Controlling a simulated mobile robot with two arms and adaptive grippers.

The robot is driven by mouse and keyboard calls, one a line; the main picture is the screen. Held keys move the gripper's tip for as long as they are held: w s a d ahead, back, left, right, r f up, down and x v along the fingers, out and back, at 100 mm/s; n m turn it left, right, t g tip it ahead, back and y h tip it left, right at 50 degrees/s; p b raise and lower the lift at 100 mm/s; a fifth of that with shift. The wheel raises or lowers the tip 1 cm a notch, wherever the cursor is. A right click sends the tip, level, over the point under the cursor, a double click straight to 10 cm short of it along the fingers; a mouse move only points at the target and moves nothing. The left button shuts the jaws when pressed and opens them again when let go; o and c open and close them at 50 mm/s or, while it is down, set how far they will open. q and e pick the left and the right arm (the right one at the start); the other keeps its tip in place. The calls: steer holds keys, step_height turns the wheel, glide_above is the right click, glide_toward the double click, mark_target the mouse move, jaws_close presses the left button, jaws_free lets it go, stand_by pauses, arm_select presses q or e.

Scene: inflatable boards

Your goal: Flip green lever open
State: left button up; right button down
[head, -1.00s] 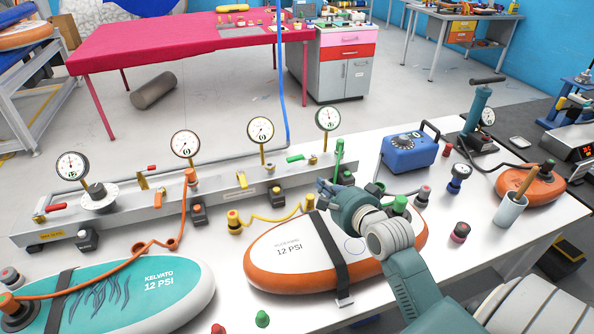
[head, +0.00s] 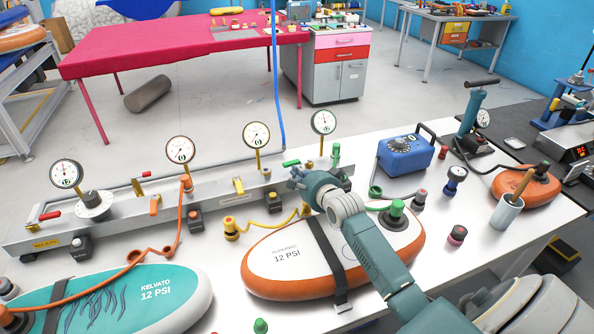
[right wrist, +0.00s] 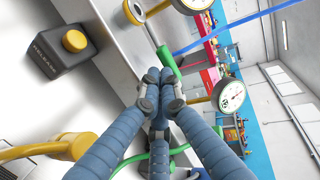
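The green lever (head: 291,163) is on the grey manifold rail, below and between the two right-hand gauges. In the right wrist view the green lever (right wrist: 168,61) lies just beyond my fingertips. My right gripper (head: 296,181) is at the front side of the rail, close to the lever. In the wrist view the blue fingertips of the right gripper (right wrist: 159,76) are together, with nothing seen held between them. Whether they touch the lever cannot be told. My left gripper is not in view.
The rail (head: 120,220) carries several gauges, a yellow lever (head: 238,186) and a red lever (head: 50,215). An orange-edged board (head: 280,256) lies under my right arm. A blue pump box (head: 404,153) stands to the right. A yellow hose (head: 265,222) runs near the gripper.

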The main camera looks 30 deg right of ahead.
steer(key=shift+w, duration=0.25)
steer(key=shift+w+r, duration=0.1)
steer(key=shift+w, duration=0.6)
steer(key=shift+s+r, duration=0.1)
steer(key=shift+r, duration=0.05)
steer(key=shift+a, duration=0.1)
